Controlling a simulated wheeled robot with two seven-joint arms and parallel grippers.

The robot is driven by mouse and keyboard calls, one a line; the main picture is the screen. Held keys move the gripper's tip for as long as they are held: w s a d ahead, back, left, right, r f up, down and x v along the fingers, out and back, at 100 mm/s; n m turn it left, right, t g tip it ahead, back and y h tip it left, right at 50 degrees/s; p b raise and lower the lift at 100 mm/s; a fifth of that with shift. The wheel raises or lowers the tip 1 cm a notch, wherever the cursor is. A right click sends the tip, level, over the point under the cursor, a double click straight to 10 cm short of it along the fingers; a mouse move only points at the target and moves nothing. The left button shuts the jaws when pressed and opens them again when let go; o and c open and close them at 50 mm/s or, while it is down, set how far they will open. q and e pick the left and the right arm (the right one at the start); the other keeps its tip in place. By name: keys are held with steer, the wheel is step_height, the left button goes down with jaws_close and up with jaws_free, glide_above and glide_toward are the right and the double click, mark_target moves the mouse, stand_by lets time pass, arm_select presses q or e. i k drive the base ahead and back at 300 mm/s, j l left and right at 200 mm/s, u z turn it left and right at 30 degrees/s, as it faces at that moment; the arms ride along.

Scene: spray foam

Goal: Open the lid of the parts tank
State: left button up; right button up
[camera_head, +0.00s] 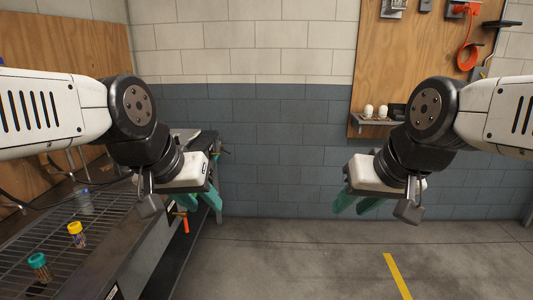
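A dark metal unit with a wire grate top (50,240) fills the lower left; it may be the parts tank, but I cannot make out a separate lid or tell whether one is open. My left gripper (199,202) is at the unit's right side, in front of its far end. Its teal fingers are apart, with nothing seen between them. My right gripper (357,203) hangs over open floor to the right. Its teal fingers are apart and empty. My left arm hides part of the unit's far end.
A yellow-capped jar (77,234), a teal-capped jar (39,266) and a clear bottle (84,200) stand on the grate. An orange-handled object (183,220) is near the unit's side. A pegboard (420,60) hangs at back right. The floor (300,260) is clear.

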mark_target(185, 135)
steer(key=i, duration=0.65)
steer(key=i+u, duration=0.15)
steer(key=i, duration=0.45)
steer(key=i+l, duration=0.2)
steer(key=i, duration=0.45)
steer(key=i+l+u, duration=0.1)
steer(key=i+u, duration=0.4)
steer(key=i+l+u, duration=0.25)
steer(key=u, duration=0.25)
steer(key=i+l+u, duration=0.65)
steer(key=l+u, duration=0.35)
steer(key=i+l+u, duration=0.15)
steer(key=l+u, duration=0.25)
steer(key=l, duration=0.25)
steer(key=l+u, duration=0.4)
steer(key=l, duration=0.25)
